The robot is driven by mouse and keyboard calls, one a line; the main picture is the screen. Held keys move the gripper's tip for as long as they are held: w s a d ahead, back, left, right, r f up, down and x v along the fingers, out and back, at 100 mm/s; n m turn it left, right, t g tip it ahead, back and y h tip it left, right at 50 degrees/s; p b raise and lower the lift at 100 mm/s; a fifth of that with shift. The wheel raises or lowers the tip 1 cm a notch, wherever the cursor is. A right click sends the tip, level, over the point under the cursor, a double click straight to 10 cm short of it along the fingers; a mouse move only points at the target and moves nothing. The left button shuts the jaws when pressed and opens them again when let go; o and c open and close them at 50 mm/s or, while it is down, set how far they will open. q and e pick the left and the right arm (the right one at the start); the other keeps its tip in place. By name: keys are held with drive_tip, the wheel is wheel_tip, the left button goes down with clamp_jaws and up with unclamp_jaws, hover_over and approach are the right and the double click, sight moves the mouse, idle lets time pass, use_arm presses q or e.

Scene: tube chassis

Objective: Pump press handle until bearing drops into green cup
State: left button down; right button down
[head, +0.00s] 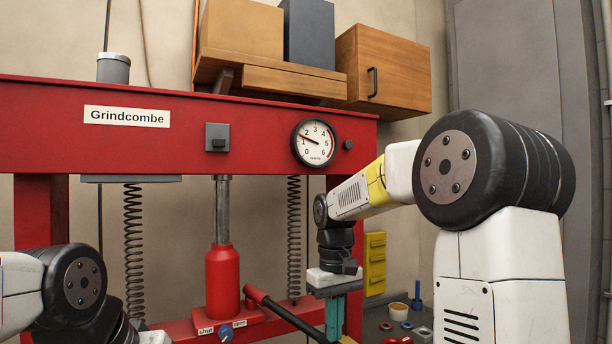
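The red press frame (60,120) is labelled Grindcombe. Its red bottle jack (222,282) stands upright with a grey ram (222,210) reaching up under the crossbeam. The black press handle (292,316) slopes down to the right from a red socket at the jack. My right gripper (335,318) points down at the handle's lower right end, with teal fingers. Whether the fingers are closed around the handle is hard to see. My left arm shows at lower left; its gripper is out of frame. I cannot see the bearing or the green cup.
The round gauge (315,143) has its needle near 1. A blue valve knob (226,334) sits below shut and open labels. Springs (134,250) hang on both sides of the jack. A small bowl (398,311) and loose parts lie at right. A wooden cabinet (388,72) hangs above.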

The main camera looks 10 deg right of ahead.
drive_tip(key=shift+f, duration=0.8)
wheel_tip(320, 180, up, 15)
drive_tip(key=shift+f, duration=0.15)
idle(0.4)
drive_tip(key=shift+f, duration=7.65)
wheel_tip(320, 180, up, 15)
drive_tip(key=shift+f, duration=0.1)
